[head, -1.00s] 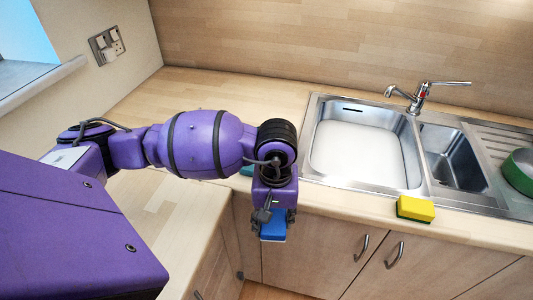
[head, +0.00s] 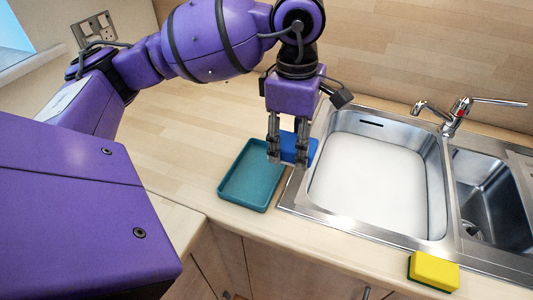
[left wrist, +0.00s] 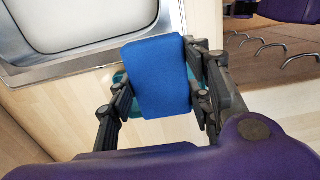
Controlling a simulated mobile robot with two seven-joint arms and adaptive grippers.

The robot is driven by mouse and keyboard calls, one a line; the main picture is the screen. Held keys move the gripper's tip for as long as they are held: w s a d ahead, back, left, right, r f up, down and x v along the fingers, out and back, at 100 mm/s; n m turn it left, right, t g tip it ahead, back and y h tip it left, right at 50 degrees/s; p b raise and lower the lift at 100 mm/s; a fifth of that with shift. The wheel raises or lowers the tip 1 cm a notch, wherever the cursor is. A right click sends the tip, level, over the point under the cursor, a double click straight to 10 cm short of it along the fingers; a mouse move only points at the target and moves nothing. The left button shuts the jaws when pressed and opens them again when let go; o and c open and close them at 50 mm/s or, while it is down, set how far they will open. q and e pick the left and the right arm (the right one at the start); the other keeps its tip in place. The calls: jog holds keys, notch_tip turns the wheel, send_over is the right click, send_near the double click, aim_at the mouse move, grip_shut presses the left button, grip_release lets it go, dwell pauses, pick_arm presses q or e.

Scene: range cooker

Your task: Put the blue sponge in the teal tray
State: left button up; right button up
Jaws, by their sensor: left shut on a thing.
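The blue sponge (head: 297,148) is held between the fingers of my left gripper (head: 287,150), which is shut on it. In the left wrist view the sponge (left wrist: 156,76) fills the space between the fingers (left wrist: 160,105). The teal tray (head: 245,183) lies on the worktop left of the sink and looks empty in the part that shows. The gripper and sponge are over the tray's right edge in the head view; how high they are is hard to tell. In the left wrist view, bits of the tray (left wrist: 119,79) show behind the sponge. My right gripper is not in view.
The steel sink (head: 375,175) with its tap (head: 458,112) is just right of the tray. A yellow and green sponge (head: 434,271) lies on the worktop's front edge. The worktop behind and left of the tray is clear. Cupboards are below.

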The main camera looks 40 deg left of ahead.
pick_arm(q)
jog(key=w+a+f, duration=0.3)
jog(key=a, duration=0.3)
jog(key=p, duration=0.1)
send_over(265, 159)
jog(key=d, duration=0.1)
jog(key=f, duration=0.4)
jog(key=shift+s+d, duration=0.2)
jog(key=shift+s, duration=0.05)
jog(key=shift+w+a+f, duration=0.25)
jog(key=shift+a+f, duration=0.3)
jog(key=shift+f, duration=0.2)
notch_tip(265, 159, down, 3)
jog(key=shift+a+f, duration=0.1)
jog(key=shift+f, duration=0.05)
jog(key=shift+s+f, duration=0.3)
jog(key=shift+f, duration=0.55)
jog(key=shift+c, duration=1.2)
jog(key=shift+f, duration=0.3)
jog(key=shift+c, duration=0.3)
jog(key=shift+o, duration=0.6)
jog(key=o, duration=1.2)
jog(key=shift+w, duration=0.2)
jog(key=shift+r, duration=0.2)
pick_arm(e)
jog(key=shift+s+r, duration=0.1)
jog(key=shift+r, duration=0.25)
pick_arm(q)
jog(key=shift+w+r, duration=0.15)
